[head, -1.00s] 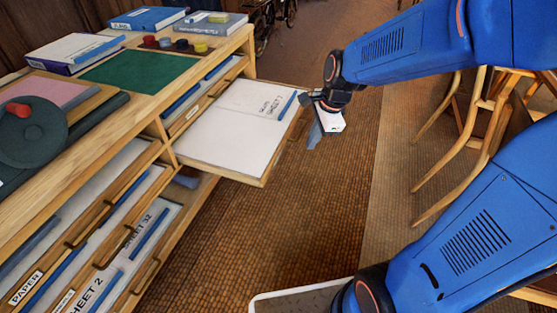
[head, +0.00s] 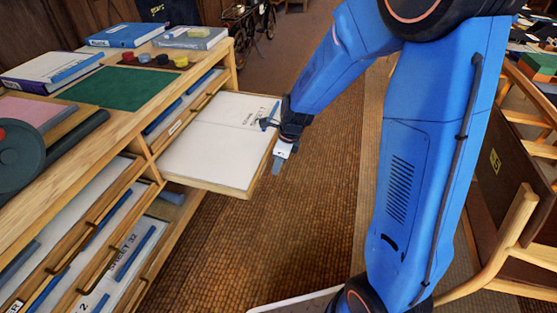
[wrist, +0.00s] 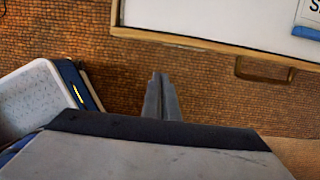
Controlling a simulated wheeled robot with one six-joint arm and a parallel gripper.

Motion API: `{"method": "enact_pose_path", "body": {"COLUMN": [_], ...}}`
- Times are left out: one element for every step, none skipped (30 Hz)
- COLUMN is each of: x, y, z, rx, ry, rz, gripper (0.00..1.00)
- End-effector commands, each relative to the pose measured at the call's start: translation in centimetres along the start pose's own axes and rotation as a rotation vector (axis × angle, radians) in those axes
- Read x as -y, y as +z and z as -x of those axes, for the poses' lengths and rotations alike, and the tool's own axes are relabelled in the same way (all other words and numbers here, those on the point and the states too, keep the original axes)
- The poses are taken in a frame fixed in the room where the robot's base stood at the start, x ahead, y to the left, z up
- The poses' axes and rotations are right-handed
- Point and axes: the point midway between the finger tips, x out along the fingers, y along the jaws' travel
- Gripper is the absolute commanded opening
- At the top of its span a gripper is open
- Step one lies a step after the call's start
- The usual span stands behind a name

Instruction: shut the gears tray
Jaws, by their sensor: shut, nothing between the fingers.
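One tray (head: 205,160) of the wooden cabinet is pulled far out, with white sheets and a blue strip on it. I cannot read a gears label on it. Its wooden rim and front handle (wrist: 265,70) show at the top right in the wrist view. My gripper (head: 277,167) is shut and empty, just outside the front of this tray, fingers pointing down. In the wrist view its closed fingertips (wrist: 160,80) are over the floor, apart from the tray's rim. The handle is hidden in the head view.
Lower trays (head: 110,235) with sheets look pushed in. Books (head: 125,35) and a green mat (head: 112,87) lie on the cabinet top. Wooden chairs (head: 510,250) stand at the right. Floor before the cabinet is clear.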

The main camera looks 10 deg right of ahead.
Motion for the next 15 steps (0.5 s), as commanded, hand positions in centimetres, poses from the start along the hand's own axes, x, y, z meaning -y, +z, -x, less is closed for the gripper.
{"method": "enact_pose_path", "body": {"x": [-0.1, -0.1, -0.1, -0.1, -0.1, -0.1, -0.1, -0.1, 0.0, 0.0, -0.1, -0.1, -0.1, 0.0, 0.0], "y": [0.0, -0.1, 0.0, 0.0, 0.0, 0.0, 0.0, 0.3, 1.1, 1.5, 1.9, 2.3, 2.6, 2.9, 3.2], "z": [-0.9, -1.4, -2.0, -2.5, -3.0, -3.6, -4.0, -4.2, -4.2, -4.3, -4.4, -4.5, -4.5, -4.6, -4.6], "rx": [-0.002, -0.003, -0.002, -0.002, -0.002, -0.002, -0.003, -0.001, 0.0, 0.0, -0.001, 0.0, 0.0, 0.0, 0.0], "ry": [0.004, 0.003, 0.002, 0.003, 0.003, 0.003, 0.003, 0.001, 0.0, 0.0, 0.001, 0.0, 0.0, 0.0, 0.0], "rz": [-0.001, 0.0, 0.001, 0.0, 0.0, 0.001, 0.002, 0.003, 0.005, 0.004, 0.005, 0.004, 0.003, 0.003, 0.003], "gripper": [0.0, 0.0, 0.0, 0.0, 0.0, 0.0, 0.0, 0.0, 0.0, 0.0, 0.0, 0.0, 0.0, 0.0, 0.0]}}
